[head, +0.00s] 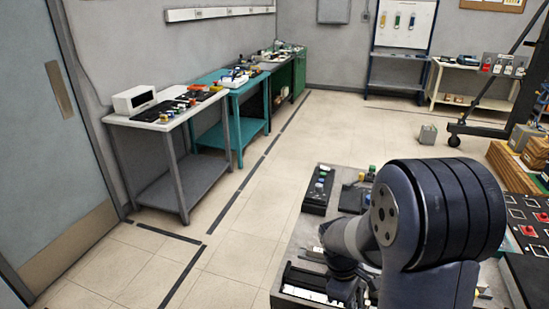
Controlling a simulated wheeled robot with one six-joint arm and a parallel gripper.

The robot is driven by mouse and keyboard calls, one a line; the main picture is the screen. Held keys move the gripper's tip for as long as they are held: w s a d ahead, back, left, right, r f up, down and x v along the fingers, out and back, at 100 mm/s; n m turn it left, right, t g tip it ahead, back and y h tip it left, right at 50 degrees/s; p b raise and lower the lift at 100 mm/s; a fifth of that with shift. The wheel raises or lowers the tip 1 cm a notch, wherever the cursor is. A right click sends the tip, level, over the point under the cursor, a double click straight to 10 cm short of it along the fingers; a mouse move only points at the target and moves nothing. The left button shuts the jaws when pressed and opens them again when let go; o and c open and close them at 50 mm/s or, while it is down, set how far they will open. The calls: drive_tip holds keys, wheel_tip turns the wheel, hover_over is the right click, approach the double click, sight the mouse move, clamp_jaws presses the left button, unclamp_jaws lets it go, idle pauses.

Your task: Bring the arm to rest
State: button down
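My arm fills the lower right of the head view, with its large dark joint in front and a grey link reaching left and down. My gripper (345,280) is the dark part at the end of that link, low over the grey work surface (285,262). Its fingers are too small and hidden to tell whether they are open or shut, or whether they hold anything. A black block with coloured knobs (319,189) lies on the work surface beyond the arm. A tray with white pieces (300,283) is beside the gripper.
A grey table (180,184) with a white box (134,99) and a teal table (232,122) stand along the left wall. A cream bench (470,103) is at the back right. Stacked boards (505,160) and a black panel (527,275) are at the right. The middle floor is clear.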

drive_tip(key=w+a+m, duration=0.1)
drive_tip(key=w+m, duration=0.1)
drive_tip(key=m, duration=0.1)
drive_tip(key=w+a+m+g+y, duration=0.1)
drive_tip(key=m, duration=0.1)
drive_tip(key=shift+w+a, duration=0.3)
drive_tip(key=shift+w, duration=0.1)
drive_tip(key=w+a, duration=0.2)
drive_tip(key=w, duration=0.1)
drive_tip(key=shift+w+r+b, duration=0.15)
drive_tip(key=shift+r+b, duration=0.05)
drive_tip(key=shift+b, duration=0.2)
drive_tip(key=shift+v, duration=2.05)
